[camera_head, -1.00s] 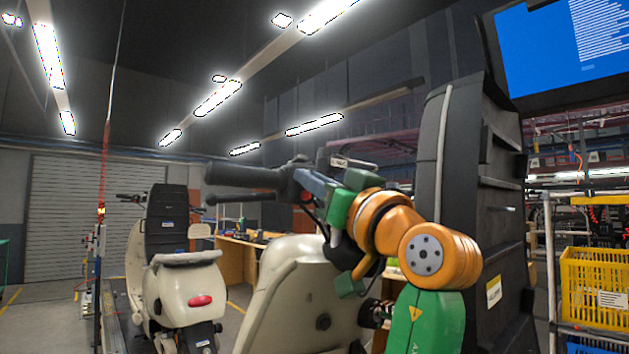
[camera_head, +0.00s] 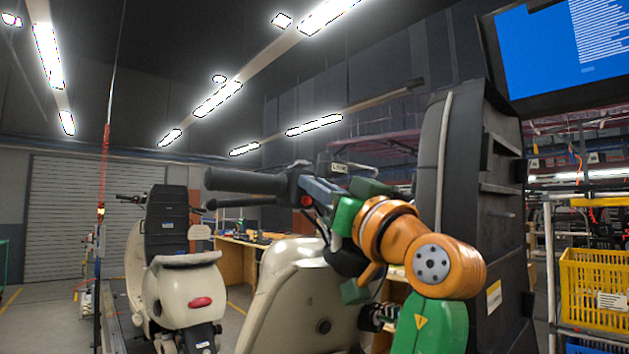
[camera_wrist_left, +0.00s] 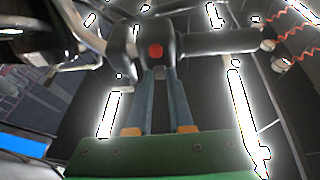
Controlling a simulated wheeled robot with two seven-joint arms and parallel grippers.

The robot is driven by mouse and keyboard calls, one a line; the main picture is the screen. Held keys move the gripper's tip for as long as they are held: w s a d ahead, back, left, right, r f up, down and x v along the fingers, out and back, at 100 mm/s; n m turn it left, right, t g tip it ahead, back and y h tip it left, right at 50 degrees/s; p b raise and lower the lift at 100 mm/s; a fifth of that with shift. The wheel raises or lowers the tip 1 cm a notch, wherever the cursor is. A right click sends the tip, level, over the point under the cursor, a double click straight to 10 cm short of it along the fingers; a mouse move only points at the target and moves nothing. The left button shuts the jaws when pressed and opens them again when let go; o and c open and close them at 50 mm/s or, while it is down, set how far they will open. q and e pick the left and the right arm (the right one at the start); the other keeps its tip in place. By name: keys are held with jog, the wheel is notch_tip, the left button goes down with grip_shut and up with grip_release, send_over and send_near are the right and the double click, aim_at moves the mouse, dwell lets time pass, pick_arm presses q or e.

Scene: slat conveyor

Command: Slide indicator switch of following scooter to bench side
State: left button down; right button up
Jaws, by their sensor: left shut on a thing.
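The near cream scooter (camera_head: 287,295) stands in front of me, its black handlebar grip (camera_head: 243,182) pointing left in the head view. The switch housing (camera_head: 297,186) sits at the grip's inner end. In the left wrist view the housing (camera_wrist_left: 126,40) carries a red button (camera_wrist_left: 156,51). A small dark switch piece (camera_wrist_left: 159,71) lies just below that button. My left gripper (camera_head: 309,187) is at the housing. In the left wrist view its blue-grey fingers (camera_wrist_left: 159,77) are shut on the small switch piece; its exact position in its slot is unclear. My right gripper is not in view.
A second cream scooter (camera_head: 188,290) stands farther off at the left. A wooden bench (camera_head: 238,258) is behind the near scooter. A dark column (camera_head: 456,190) and a blue screen (camera_head: 560,48) stand at right, with a yellow crate (camera_head: 597,284) on a rack.

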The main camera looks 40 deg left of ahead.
pick_arm(q)
jog(key=shift+w+d+r+p, duration=0.1)
jog(key=shift+w+r+p, duration=0.2)
jog(key=shift+w+p, duration=0.25)
jog(key=shift+f, duration=0.25)
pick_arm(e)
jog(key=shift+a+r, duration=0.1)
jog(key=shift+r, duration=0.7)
pick_arm(q)
jog(key=c, duration=1)
grip_release()
jog(key=shift+w, duration=0.1)
jog(key=shift+o, duration=1)
jog(key=shift+w+f, duration=0.1)
jog(key=shift+w, duration=0.1)
jog(key=shift+f+b, duration=0.1)
jog(key=shift+b, duration=0.2)
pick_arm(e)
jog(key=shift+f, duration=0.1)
pick_arm(q)
jog(key=b+v, duration=0.2)
jog(key=v, duration=0.5)
jog(key=shift+b, duration=0.4)
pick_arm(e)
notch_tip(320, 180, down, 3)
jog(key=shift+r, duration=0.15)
